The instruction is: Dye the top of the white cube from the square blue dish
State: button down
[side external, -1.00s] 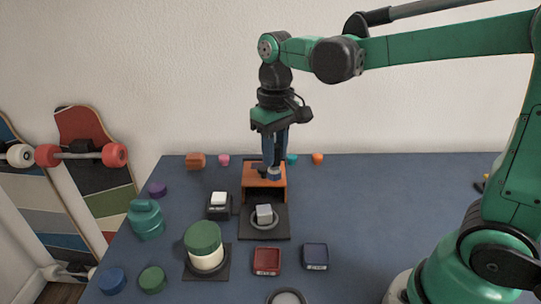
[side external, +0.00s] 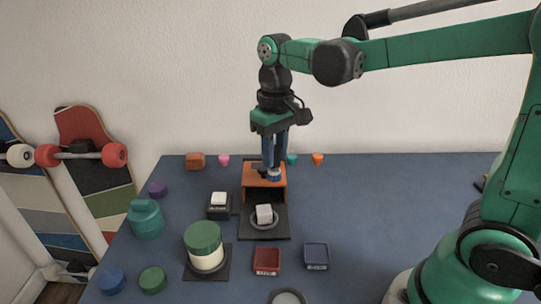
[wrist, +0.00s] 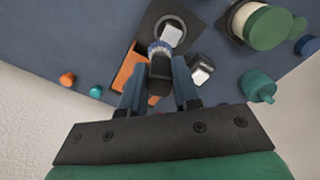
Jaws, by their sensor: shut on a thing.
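The white cube (side external: 264,213) sits on a round ring on a black plate; its top looks white. It also shows in the wrist view (wrist: 172,35). The square blue dish (side external: 316,256) stands at the front right of the cube, beside a square red dish (side external: 267,261). My gripper (side external: 272,162) is above and behind the cube, at the orange stand. In the wrist view my gripper (wrist: 160,90) is shut on a dark-handled tool (wrist: 160,66) with a pale blue tip. The tip appears near the cube in that view; contact cannot be told.
The orange stand (side external: 264,182) rises behind the plate. A black block with a white top (side external: 218,199) and a cream jar with a green lid (side external: 204,246) stand to the left. A teal jar (side external: 145,220) is farther left. The right of the table is largely clear.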

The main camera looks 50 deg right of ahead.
aim_at(273, 179)
jog(key=shift+f, duration=2.95)
jog(key=shift+w+a+f, duration=0.1)
jog(key=shift+a+f, duration=0.05)
jog(key=shift+f, duration=0.75)
jog(key=shift+w+a+r, duration=0.2)
jog(key=shift+w+a, duration=0.3)
jog(key=shift+a, duration=0.15)
jog(key=shift+w+a+f, duration=0.15)
jog(key=shift+w+a, duration=0.3)
jog(key=shift+a, duration=0.1)
jog(key=shift+s+d, duration=1)
jog(key=shift+d, duration=0.3)
jog(key=shift+s+r, duration=0.1)
jog(key=shift+r, duration=3.95)
